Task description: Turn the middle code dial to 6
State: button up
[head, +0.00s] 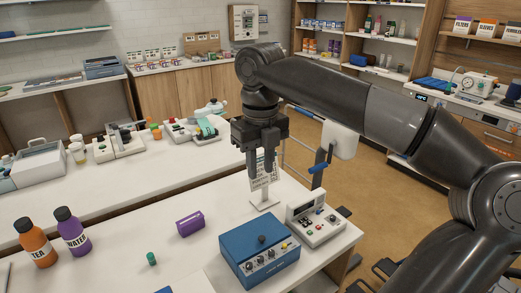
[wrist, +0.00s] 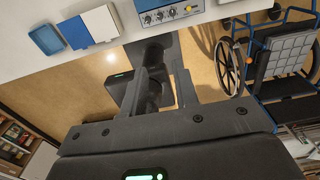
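A blue box (head: 259,253) stands near the front of the white table, with a round dark knob on its top. A row of small dials runs along its pale front panel; the middle code dial (head: 261,260) sits among them. The dials' numbers are too small to read. In the wrist view the box's dial panel (wrist: 168,13) shows at the top edge, partly cut off. My gripper (head: 261,172) hangs above and behind the box, fingers down and apart, with nothing seen between them. It is clear of the dials.
A white keypad device (head: 318,224) stands right of the box, and a sign on a stand (head: 264,197) behind it. A purple block (head: 190,223), a small green-topped item (head: 151,258) and bottles (head: 73,232) are left. A wheelchair (wrist: 285,65) stands on the floor.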

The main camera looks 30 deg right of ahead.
jog(key=shift+r, duration=1.65)
jog(key=w+a+f+m+g+h, duration=0.1)
jog(key=a+f+m+g+h, duration=0.1)
jog(key=a+f+m, duration=0.55)
jog(key=w+a+f+m+g+h, duration=0.2)
jog(key=a+f+m, duration=0.3)
jog(key=a+f, duration=0.55)
jog(key=s+d+r+m+t+y, duration=0.1)
jog(key=s+m+t, duration=0.3)
jog(key=m, duration=0.7)
jog(key=s+d+r+m+t+y, duration=0.1)
jog(key=s+r+m+t+y, duration=0.2)
jog(key=m, duration=0.9)
jog(key=s+t, duration=0.2)
jog(key=s, duration=0.2)
jog(key=shift+s+d+r+t, duration=0.25)
jog(key=shift+s+d+t, duration=0.05)
jog(key=shift+o, duration=0.4)
jog(key=shift+m, duration=0.25)
